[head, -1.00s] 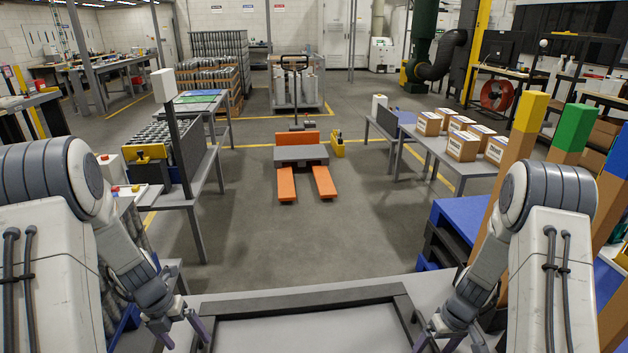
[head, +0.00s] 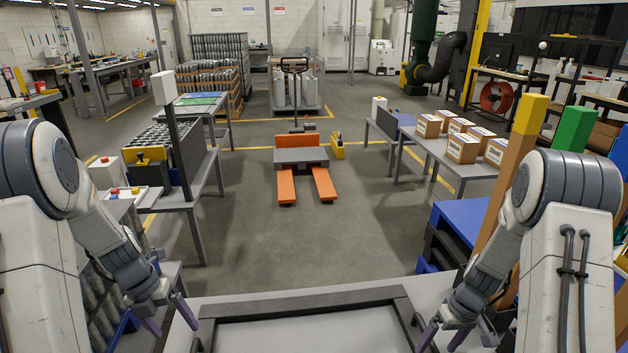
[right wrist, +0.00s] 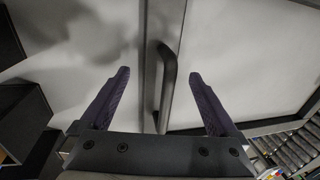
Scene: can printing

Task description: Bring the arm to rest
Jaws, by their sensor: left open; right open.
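My left gripper (head: 170,318) is at the lower left of the head view, its two purple fingers apart with nothing between them. My right gripper (head: 443,338) is at the lower right, over the right side of the grey table and partly cut by the frame edge. In the right wrist view its two purple fingers (right wrist: 160,90) are wide apart and hold nothing. A dark bar handle (right wrist: 167,75) shows beyond and between the fingers; I cannot tell the gap between them.
A grey table with a dark-rimmed tray (head: 300,301) lies in front of me, its middle bare. An orange pallet truck (head: 300,160) stands on open floor ahead. Boxes (head: 463,147) stand on a table at right. A blue pallet (head: 460,222) and tall posts are close on the right.

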